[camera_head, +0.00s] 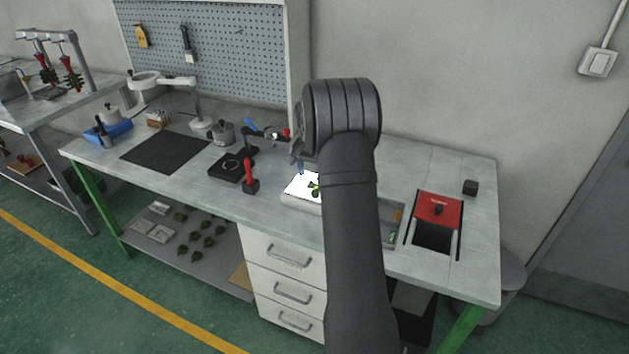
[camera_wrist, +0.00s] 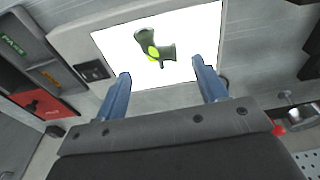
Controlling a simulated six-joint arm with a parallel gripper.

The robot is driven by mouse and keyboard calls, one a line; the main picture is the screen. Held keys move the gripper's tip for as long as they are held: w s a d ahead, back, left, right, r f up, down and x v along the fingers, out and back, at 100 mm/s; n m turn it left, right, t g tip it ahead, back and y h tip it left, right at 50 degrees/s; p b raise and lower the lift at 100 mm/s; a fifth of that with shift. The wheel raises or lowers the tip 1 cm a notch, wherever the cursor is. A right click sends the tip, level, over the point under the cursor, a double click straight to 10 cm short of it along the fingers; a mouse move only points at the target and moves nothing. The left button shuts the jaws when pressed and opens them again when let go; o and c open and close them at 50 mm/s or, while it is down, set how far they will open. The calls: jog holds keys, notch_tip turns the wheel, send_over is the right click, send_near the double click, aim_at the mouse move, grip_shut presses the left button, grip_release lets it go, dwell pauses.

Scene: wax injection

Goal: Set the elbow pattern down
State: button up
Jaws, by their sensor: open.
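The elbow pattern is a green bent piece with a bright yellow-green patch (camera_wrist: 154,48). It lies on a bright white lit panel (camera_wrist: 193,26), and the wrist view shows it ahead of and between my fingertips. In the head view the green elbow pattern (camera_head: 315,188) shows on the white panel (camera_head: 298,185), partly hidden by my arm. My gripper (camera_wrist: 163,80) has its two blue fingers spread wide with nothing between them. In the head view my gripper (camera_head: 299,163) is mostly hidden behind my wrist, above the panel.
A tray with coloured labels (camera_head: 391,236) and a red-topped box (camera_head: 437,208) stand right of the panel. A red-handled tool (camera_head: 250,176), black device (camera_head: 232,165) and metal pot (camera_head: 222,134) stand to the left. A black mat (camera_head: 166,152) lies farther left.

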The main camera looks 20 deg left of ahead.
notch_tip(320, 180, up, 8)
jog(key=s, duration=0.1)
jog(key=shift+f, duration=0.25)
jog(key=f, duration=0.4)
jog(key=w+f, duration=0.1)
jog(key=f, duration=0.7)
jog(key=shift+w+f, duration=0.1)
jog(key=shift+w, duration=0.15)
notch_tip(320, 180, up, 2)
jog(key=shift+r, duration=1)
